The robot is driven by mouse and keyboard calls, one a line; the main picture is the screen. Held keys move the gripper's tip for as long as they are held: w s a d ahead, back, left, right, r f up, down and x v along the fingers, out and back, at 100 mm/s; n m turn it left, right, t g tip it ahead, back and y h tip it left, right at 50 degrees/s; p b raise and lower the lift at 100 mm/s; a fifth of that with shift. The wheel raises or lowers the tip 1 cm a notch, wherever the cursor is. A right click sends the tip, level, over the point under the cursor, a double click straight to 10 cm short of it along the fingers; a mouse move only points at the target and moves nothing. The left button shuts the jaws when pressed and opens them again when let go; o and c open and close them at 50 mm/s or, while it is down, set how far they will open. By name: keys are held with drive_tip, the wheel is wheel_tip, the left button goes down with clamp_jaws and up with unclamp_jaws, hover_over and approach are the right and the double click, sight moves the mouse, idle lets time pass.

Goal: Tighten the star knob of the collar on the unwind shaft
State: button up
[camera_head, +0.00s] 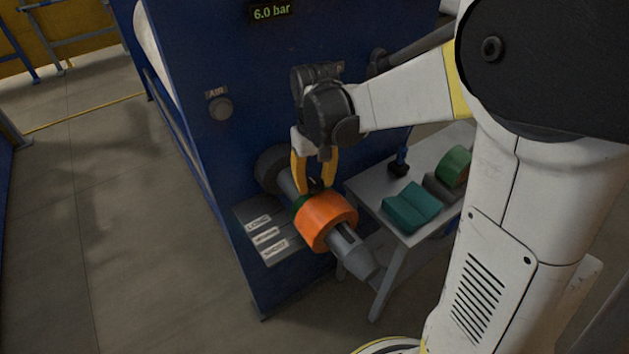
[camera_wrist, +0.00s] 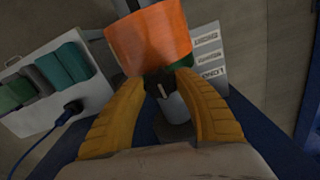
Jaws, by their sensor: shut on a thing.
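The unwind shaft (camera_head: 346,237) sticks out from the blue machine, grey and roughly level. An orange roll (camera_head: 326,220) sits around it, and shows in the wrist view (camera_wrist: 149,38). Behind the roll, on the machine side, is a green collar (camera_head: 301,202), mostly hidden by the roll. A dark star knob (camera_wrist: 159,91) stands at the collar, between my fingers. My gripper (camera_head: 314,188) points down from above with its yellow fingers shut on the knob. In the wrist view the fingers (camera_wrist: 160,92) close in from both sides, and the knob is small and partly hidden.
A grey table (camera_head: 365,195) right of the shaft holds teal blocks (camera_head: 411,207), a green roll (camera_head: 454,165) and a dark tool (camera_head: 398,168). The blue machine panel (camera_head: 245,75) stands close behind my gripper. Floor at left is clear.

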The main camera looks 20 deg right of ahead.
drive_tip(key=o, duration=1.2)
wheel_tip(320, 180, up, 12)
drive_tip(key=m+t+b, duration=0.1)
drive_tip(key=t+b, duration=0.6)
drive_tip(key=b, duration=0.2)
approach(315, 182)
drive_tip(key=s+f, duration=0.8)
drive_tip(key=shift+d, duration=0.35)
